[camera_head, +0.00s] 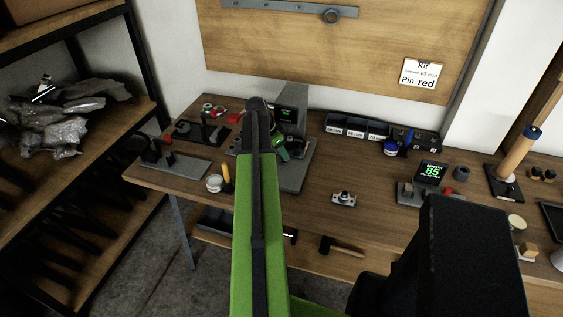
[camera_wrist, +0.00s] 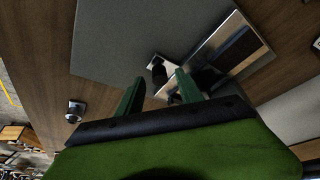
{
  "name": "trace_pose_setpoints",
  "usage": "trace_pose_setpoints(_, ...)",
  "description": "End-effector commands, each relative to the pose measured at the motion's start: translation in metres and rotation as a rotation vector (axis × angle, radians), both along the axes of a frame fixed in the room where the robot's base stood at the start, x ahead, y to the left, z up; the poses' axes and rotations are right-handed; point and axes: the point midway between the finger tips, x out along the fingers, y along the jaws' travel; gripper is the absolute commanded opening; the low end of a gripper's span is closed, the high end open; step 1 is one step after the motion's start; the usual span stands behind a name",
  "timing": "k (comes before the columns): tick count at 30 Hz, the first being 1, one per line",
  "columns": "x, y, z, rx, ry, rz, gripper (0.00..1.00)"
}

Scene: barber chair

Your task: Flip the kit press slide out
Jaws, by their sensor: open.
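The kit press stands on the wooden bench, with a grey upright (camera_head: 296,103), a small dark display (camera_head: 287,114) and a flat grey base plate (camera_head: 300,172). My arm covers much of its front and left. In the wrist view the grey plate (camera_wrist: 120,45) fills the upper left, and a shiny metal part (camera_wrist: 232,45) stands at its right. A small black knob with a light cap (camera_wrist: 158,72) shows between my fingers; I cannot tell if it belongs to the slide. My gripper (camera_wrist: 158,90) is open and empty at the press; one green fingertip (camera_head: 282,152) shows in the head view.
A small metal fixture (camera_head: 344,199) sits right of the press. A row of labelled bins (camera_head: 356,128) stands behind. A gauge with a green "85" display (camera_head: 431,173) is further right. A black-handled fixture (camera_head: 172,160) and a pot (camera_head: 214,183) lie left.

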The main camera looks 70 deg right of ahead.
Motion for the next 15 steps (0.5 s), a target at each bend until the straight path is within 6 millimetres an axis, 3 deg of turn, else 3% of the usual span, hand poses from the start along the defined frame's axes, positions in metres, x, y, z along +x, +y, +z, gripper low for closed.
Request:
trace_pose_setpoints(1, -0.001, -0.0014, -0.0073, 0.0, 0.0, 0.0, 0.43)
trace_pose_setpoints(9, -0.0013, -0.0019, -0.0051, 0.0, 0.0, 0.001, 0.43)
trace_pose_setpoints(15, -0.001, -0.0017, -0.0052, 0.0, 0.0, 0.002, 0.17)
